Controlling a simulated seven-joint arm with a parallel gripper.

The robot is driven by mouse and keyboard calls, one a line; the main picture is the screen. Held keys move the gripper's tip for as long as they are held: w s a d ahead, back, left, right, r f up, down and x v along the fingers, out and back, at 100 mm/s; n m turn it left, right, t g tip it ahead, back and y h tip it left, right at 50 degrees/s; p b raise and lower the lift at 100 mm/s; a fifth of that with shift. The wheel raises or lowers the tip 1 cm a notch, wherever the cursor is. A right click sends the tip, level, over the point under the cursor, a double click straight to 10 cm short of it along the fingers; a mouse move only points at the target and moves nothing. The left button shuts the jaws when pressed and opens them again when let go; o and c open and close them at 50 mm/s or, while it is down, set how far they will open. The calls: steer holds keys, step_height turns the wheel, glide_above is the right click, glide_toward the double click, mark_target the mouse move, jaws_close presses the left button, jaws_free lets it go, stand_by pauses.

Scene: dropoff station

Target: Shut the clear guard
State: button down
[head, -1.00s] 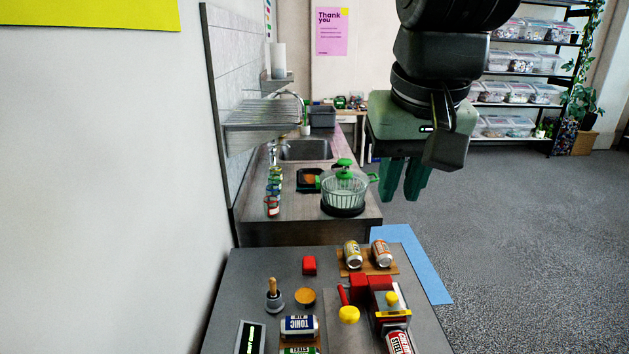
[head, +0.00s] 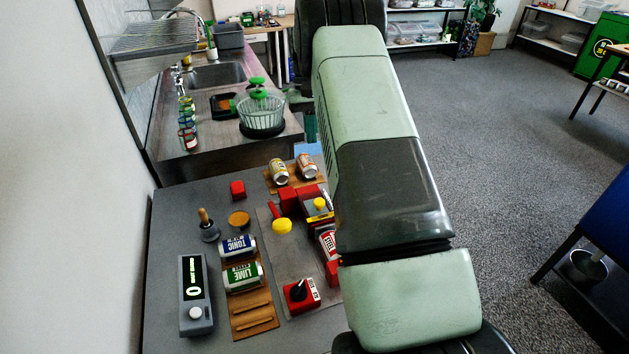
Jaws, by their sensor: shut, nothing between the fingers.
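The red can press (head: 289,201) stands on a grey base plate (head: 279,258) on the near table. A yellow knob (head: 319,204) sits on its right part, and a red-labelled can (head: 327,242) lies just in front. I cannot make out the clear guard's outline or how far it stands open; my arm covers the press's right side. My gripper (head: 310,124) is mostly hidden behind my arm, beyond the press near the sink counter. The visible bit of finger is dark green; it holds nothing and is apart from the press.
A red box with a black knob (head: 301,293), a yellow button (head: 282,227) and a red lever (head: 273,209) are around the press. Two cans lie on a wooden rack (head: 253,316); two more are behind. A grey display unit (head: 195,305) is at left.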

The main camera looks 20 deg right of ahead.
steer(key=f, duration=0.2)
glide_above(316, 197)
steer(key=w, duration=0.3)
steer(key=f, duration=0.8)
steer(key=shift+s+d+f, duration=0.1)
steer(key=shift+d+f, duration=0.15)
steer(key=shift+f, duration=0.1)
steer(key=s, duration=0.2)
steer(key=shift+s+a+f, duration=0.2)
steer(key=shift+s+f, duration=0.1)
steer(key=shift+s, duration=0.05)
steer(key=shift+s+a+f, duration=0.1)
steer(key=shift+s+f, duration=0.05)
steer(key=shift+s, duration=0.45)
steer(key=s, duration=1.2)
